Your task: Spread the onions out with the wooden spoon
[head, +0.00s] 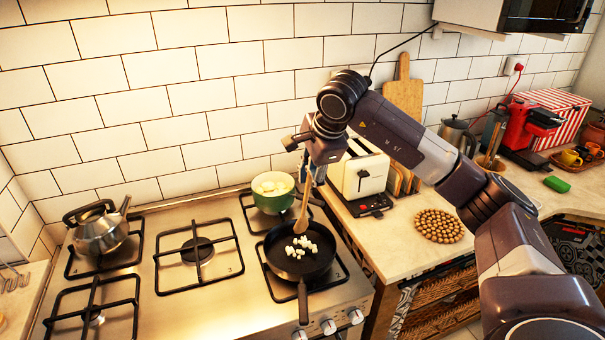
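The onions (297,247) are small white pieces clustered near the middle of a black frying pan (284,264) on the front right burner. The wooden spoon (302,214) hangs nearly upright over the pan, its bowl just above or at the far edge of the onions; I cannot tell whether it touches them. My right gripper (314,172) points down above the pan's far side and is shut on the spoon's handle. The fingertips are small and partly hidden by the wrist. My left gripper is not in view.
A green pot (272,192) with pale contents stands right behind the pan. A metal kettle (98,228) is at the left. A white toaster (362,176) and a round beaded trivet (438,226) are on the counter at right. The pan handle points forward.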

